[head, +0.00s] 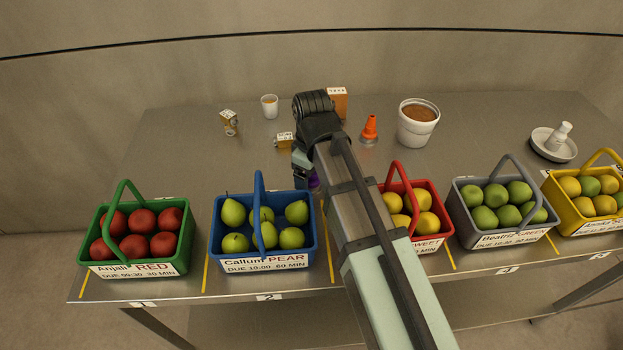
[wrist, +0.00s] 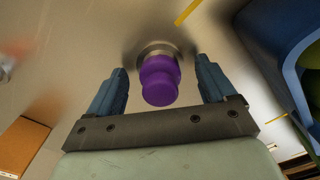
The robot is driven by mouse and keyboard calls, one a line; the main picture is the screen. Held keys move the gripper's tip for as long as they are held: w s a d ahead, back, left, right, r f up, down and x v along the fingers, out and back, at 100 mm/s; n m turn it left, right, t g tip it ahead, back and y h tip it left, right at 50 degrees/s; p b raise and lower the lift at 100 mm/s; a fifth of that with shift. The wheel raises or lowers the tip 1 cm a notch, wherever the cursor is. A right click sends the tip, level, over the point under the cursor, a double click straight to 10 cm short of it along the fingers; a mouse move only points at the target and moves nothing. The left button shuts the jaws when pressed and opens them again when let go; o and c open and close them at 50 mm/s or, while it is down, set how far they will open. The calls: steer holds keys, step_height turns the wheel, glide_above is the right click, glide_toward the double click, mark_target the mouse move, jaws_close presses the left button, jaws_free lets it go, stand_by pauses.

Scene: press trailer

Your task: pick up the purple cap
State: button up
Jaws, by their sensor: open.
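The purple cap (wrist: 159,80) is a rounded, two-tiered piece in the wrist view. It lies between the two open fingers of my gripper (wrist: 162,88), with a visible gap on each side. A round metallic rim shows just behind it. In the head view only a small bit of purple (head: 314,181) shows beside my gripper (head: 303,178), right of the blue basket's handle. My arm hides the rest of it there.
The blue basket (head: 218,248) of pears stands close by on the left, and the red basket (head: 438,237) is right of my arm. An orange cone (head: 369,128), a brown-filled pot (head: 418,132) and an orange box (head: 338,101) stand farther back on the metal table (head: 200,160).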

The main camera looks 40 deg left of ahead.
steer(key=shift+c, duration=0.2)
steer(key=c, duration=1.1)
steer(key=shift+r, duration=0.1)
steer(key=shift+c, duration=0.3)
